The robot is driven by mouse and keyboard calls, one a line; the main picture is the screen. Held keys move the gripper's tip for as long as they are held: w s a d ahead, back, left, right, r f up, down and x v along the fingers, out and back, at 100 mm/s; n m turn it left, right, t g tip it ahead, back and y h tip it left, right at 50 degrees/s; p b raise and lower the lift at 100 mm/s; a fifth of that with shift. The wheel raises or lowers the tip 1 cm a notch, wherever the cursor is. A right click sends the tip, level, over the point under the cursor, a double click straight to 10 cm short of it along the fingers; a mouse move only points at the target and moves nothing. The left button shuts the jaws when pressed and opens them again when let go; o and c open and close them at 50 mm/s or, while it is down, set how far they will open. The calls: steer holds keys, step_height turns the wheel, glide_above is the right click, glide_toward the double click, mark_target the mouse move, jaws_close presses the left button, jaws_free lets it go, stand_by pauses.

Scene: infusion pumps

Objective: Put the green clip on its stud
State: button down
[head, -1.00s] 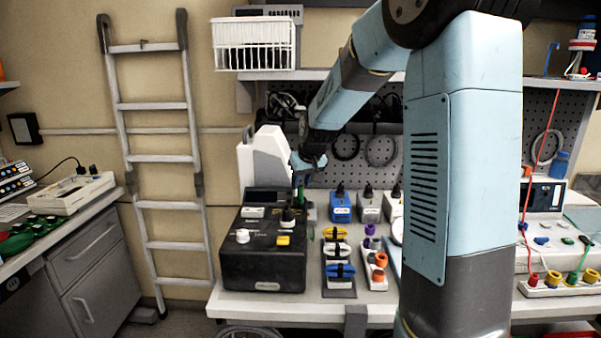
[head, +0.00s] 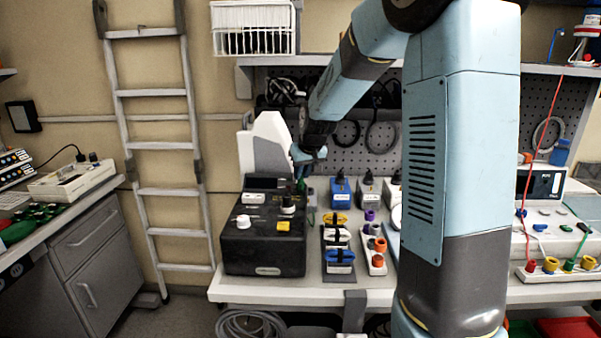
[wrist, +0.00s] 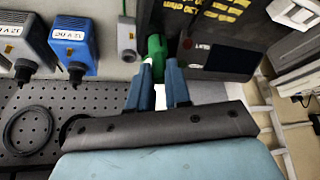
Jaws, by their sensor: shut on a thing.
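My gripper (wrist: 159,68) is shut on the green clip (wrist: 156,48), which shows between the blue fingertips in the wrist view. The clip is beside the black pump box (wrist: 200,22). In the head view my gripper (head: 302,170) points down at the back right of the black box (head: 264,240), with the green clip (head: 301,187) small below it. A grey socket-like piece (wrist: 127,38) with a green lead stands just left of the clip in the wrist view. I cannot make out the stud, nor whether the clip touches anything.
A blue power adapter (head: 340,190) and a grey one (head: 369,190) stand right of the gripper. A rack of yellow, white and blue clips (head: 338,265) lies in front. A white upright casing (head: 264,147) stands behind the black box. A ladder (head: 153,140) leans at left.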

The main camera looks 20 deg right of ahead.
steer(key=shift+r, duration=2.5)
